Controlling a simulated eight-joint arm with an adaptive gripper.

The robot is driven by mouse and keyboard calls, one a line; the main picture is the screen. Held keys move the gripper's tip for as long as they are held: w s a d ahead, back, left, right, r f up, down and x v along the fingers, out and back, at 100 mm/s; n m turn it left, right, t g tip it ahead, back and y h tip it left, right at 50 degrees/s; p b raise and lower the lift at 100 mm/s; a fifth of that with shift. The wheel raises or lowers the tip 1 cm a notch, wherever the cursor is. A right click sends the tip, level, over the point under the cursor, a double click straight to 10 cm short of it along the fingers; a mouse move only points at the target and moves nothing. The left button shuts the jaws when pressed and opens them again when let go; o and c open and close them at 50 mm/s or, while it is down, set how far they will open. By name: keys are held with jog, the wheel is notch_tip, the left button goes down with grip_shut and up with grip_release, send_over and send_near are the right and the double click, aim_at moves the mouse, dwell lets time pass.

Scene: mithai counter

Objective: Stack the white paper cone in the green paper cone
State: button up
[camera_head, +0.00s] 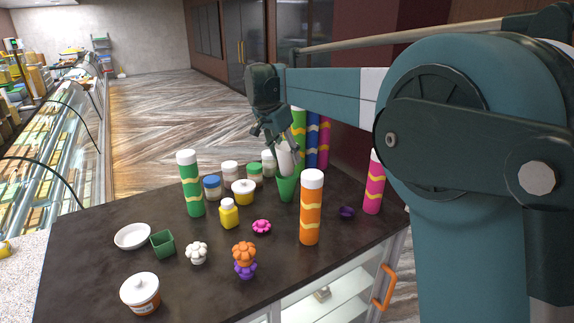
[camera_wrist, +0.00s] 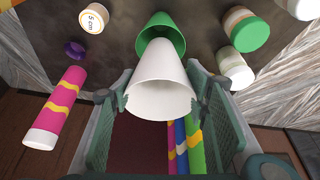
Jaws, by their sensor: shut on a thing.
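The white paper cone (camera_head: 287,160) is held between the fingers of my gripper (camera_head: 279,135), narrow end down. In the wrist view the white cone (camera_wrist: 160,88) fills the gap between both finger pads of the gripper (camera_wrist: 160,104), wide end toward the camera. The green paper cone (camera_head: 286,189) stands on the dark counter directly below. The wrist view shows the green cone's rim (camera_wrist: 174,24) around the white cone's far end. The white cone's lower tip overlaps the green mouth; how deep it sits is hidden.
An orange bottle (camera_head: 311,210) stands close in front right of the green cone. Tall green, blue and magenta tubes (camera_head: 312,140) stand close behind. The counter's front left (camera_head: 85,265) has free room.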

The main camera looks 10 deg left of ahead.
aim_at(287, 167)
jog(key=shift+f, duration=2.05)
jog(key=shift+s+f, duration=0.1)
jog(key=shift+f, duration=0.55)
jog(key=o, duration=0.7)
jog(key=shift+f, duration=0.1)
jog(key=shift+r, duration=0.25)
